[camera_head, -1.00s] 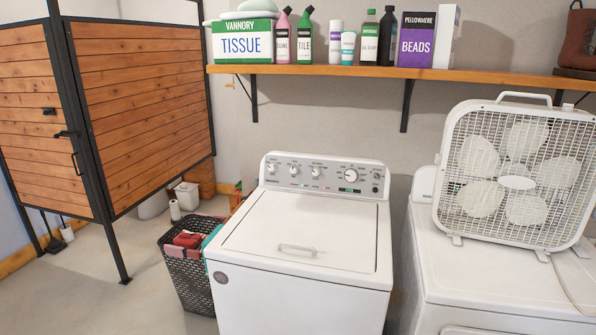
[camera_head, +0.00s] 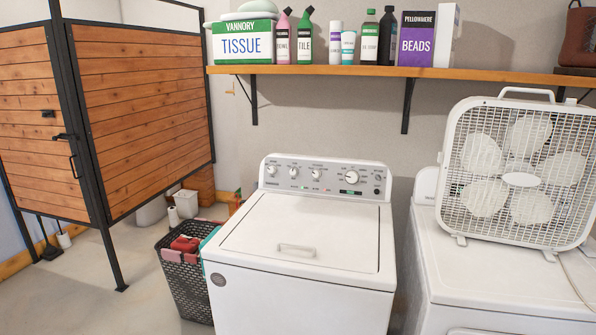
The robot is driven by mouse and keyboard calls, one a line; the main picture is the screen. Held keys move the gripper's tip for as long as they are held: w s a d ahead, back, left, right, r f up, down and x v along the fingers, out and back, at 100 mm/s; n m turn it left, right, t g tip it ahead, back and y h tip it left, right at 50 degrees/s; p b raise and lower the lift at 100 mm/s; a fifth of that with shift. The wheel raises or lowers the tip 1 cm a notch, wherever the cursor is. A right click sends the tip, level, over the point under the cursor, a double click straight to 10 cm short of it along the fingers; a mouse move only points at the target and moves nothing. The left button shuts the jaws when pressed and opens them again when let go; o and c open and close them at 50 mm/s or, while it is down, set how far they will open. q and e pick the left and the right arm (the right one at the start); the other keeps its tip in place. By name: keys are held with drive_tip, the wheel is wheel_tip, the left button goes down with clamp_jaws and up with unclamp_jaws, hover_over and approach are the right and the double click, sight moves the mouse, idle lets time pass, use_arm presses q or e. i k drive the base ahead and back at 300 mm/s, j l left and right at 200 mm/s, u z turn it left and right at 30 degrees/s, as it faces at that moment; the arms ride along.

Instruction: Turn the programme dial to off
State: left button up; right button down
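A white top-loading washing machine (camera_head: 300,235) stands in the middle with its lid shut. Its grey control panel (camera_head: 325,177) runs along the back top edge. The large programme dial (camera_head: 352,177) is the round white knob right of the panel's middle, beside a small dark display with green marks. The dial's pointer is too small to read. Neither of my grippers is in view.
A dark laundry basket (camera_head: 187,285) with red cloth stands left of the washer. A white box fan (camera_head: 517,175) sits on a second white machine (camera_head: 490,285) at right. A wooden shelf (camera_head: 330,72) with bottles and boxes hangs above. Slatted wooden panels (camera_head: 145,105) stand at left.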

sight(352, 177)
drive_tip(key=i+l, duration=1.3)
drive_tip(key=i, duration=0.2)
